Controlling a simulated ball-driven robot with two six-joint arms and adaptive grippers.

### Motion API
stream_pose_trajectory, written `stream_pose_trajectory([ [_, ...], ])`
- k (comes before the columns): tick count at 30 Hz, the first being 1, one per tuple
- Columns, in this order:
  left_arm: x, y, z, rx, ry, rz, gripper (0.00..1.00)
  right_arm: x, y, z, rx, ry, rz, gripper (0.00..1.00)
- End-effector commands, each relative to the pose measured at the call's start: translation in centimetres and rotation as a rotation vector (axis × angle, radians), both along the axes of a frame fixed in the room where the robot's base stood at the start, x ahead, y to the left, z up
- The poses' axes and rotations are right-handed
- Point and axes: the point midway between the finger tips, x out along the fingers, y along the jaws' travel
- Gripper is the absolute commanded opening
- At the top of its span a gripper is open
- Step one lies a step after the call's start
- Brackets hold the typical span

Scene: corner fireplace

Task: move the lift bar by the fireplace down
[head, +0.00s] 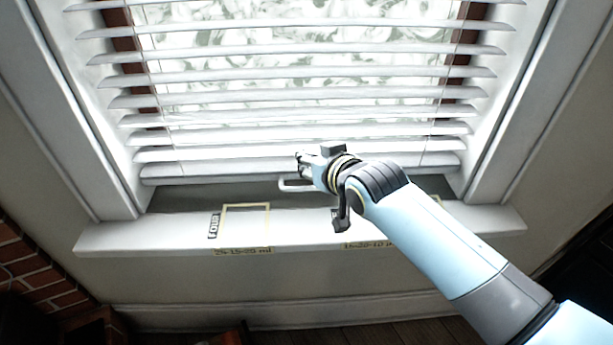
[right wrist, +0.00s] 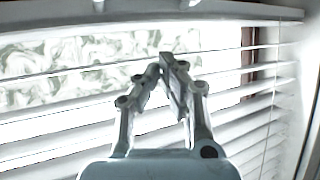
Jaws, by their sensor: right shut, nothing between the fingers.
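The lift bar is the white bottom rail (head: 215,174) of the slatted blind in the window. It hangs low, a little above the sill. A small pale handle (head: 292,187) sticks out below its middle, partly hidden by my right gripper. My right gripper (head: 303,162) is in front of the bottom rail near its middle, just above the handle. Whether it touches the rail I cannot tell. In the right wrist view its fingers (right wrist: 166,64) come together at the tips, with nothing between them, in front of the slats. My left gripper is not in view.
White blind slats (head: 300,103) cover the patterned window glass (head: 300,45). The white sill (head: 130,236) carries yellow outlines and labels. Brickwork (head: 30,268) stands at the lower left. White window frames flank the blind on both sides.

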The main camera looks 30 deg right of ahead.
Motion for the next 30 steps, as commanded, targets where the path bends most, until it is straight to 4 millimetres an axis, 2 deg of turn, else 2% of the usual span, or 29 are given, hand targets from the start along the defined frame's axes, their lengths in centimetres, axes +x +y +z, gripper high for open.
stream_pose_trajectory([
  [2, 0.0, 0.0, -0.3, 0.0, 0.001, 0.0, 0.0, 1.2, 0.0, -0.9, 0.001, 0.002, 0.0, 0.0],
  [6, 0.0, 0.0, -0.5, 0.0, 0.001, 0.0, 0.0, 0.4, 0.2, -3.1, 0.001, 0.004, 0.0, 0.0],
  [9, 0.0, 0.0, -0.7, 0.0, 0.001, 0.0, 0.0, 0.3, 0.3, -3.9, 0.001, 0.002, 0.0, 0.0],
  [24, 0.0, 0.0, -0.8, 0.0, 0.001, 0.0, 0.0, 0.1, 0.3, -4.6, 0.001, 0.001, 0.0, 0.0],
  [26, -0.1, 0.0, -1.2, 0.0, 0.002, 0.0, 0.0, 0.1, 0.3, -5.2, 0.0, 0.001, 0.0, 0.0],
  [30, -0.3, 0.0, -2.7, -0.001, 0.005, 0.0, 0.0, 0.1, 0.3, -7.9, 0.002, 0.004, -0.001, 0.0],
])
